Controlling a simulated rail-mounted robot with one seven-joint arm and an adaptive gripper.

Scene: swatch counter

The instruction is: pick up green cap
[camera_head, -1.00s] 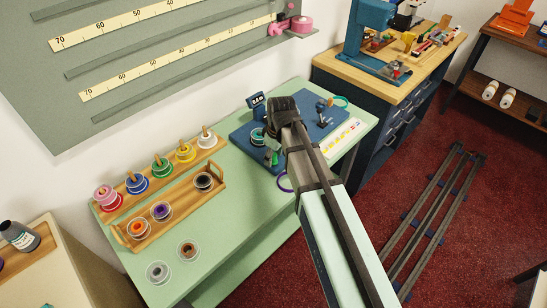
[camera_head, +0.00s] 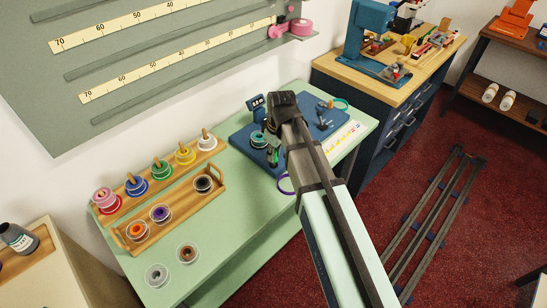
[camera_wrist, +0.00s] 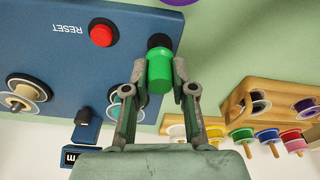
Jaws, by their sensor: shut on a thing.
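The green cap (camera_wrist: 160,72) is an upright green cylinder in the wrist view. It sits between the two grey fingers of my gripper (camera_wrist: 159,80), which are shut on its sides. A black round part (camera_wrist: 159,42) shows at the cap's far end. In the head view a small green patch (camera_head: 273,156) shows beside my dark wrist, over the blue board (camera_head: 243,137). My gripper's fingers are mostly hidden there by my own arm.
A red reset button (camera_wrist: 103,33) is on the blue board, close to the cap. A wooden spool rack (camera_head: 155,180) and a wooden tray (camera_head: 215,187) with spools stand left on the green counter (camera_head: 225,220). A blue press (camera_head: 367,35) stands on the bench at the right.

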